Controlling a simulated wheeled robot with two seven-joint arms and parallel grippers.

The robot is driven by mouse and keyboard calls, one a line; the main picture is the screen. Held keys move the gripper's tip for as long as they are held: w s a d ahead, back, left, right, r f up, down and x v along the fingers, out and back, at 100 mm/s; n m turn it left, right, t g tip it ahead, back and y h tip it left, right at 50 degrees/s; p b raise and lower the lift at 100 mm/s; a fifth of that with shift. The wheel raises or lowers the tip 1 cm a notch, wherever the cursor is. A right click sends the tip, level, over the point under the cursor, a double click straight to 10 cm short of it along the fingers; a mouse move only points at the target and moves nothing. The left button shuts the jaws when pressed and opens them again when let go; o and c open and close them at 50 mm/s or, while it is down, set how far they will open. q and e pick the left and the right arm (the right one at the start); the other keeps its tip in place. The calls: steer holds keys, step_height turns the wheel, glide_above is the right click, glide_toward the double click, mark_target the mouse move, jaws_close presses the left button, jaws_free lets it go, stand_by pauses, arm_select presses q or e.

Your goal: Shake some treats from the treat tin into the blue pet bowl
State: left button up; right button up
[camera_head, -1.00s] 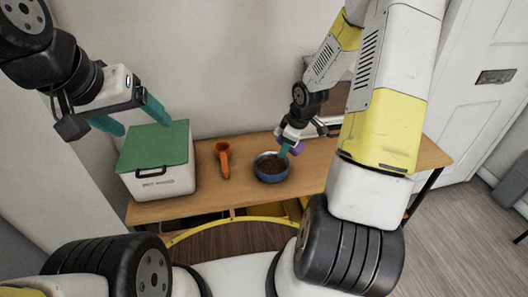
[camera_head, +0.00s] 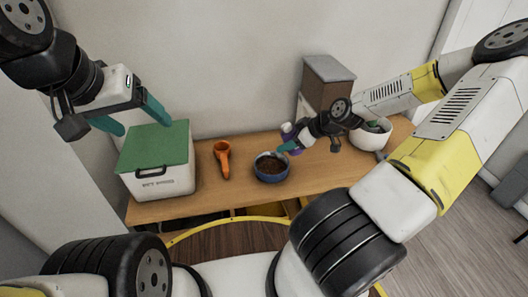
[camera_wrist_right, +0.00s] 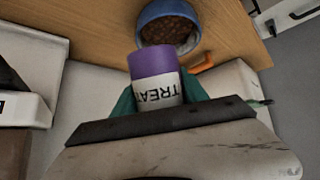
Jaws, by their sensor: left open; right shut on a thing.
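The blue pet bowl (camera_head: 272,181) stands on the wooden bench with brown pieces inside. It also shows in the right wrist view (camera_wrist_right: 154,14). The treat tin (camera_wrist_right: 152,64) is purple with a white label lettered "TREAT", partly hidden by my gripper. In the head view the tin (camera_head: 290,136) is small and partly covered, just behind and above the bowl's right side. My right gripper (camera_head: 290,146) is shut on the tin, its purple end toward the bowl in the wrist view. My left gripper (camera_head: 138,118) is open and empty above the green-lidded box.
A white box with a green lid (camera_head: 158,184) stands at the bench's left end. An orange scoop (camera_head: 222,162) lies between it and the bowl. A brown box with grey top (camera_head: 326,88) and a white pot (camera_head: 370,141) stand right. The bench (camera_head: 318,176) is bare right of the bowl.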

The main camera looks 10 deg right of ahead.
steer(key=shift+r+m+t+y, duration=0.15)
steer(key=shift+r+t+y, duration=0.15)
steer(key=shift+t+y, duration=0.55)
steer(key=shift+r+m+t+y, duration=0.2)
steer(key=shift+t+y, duration=0.35)
steer(key=shift+y, duration=0.6)
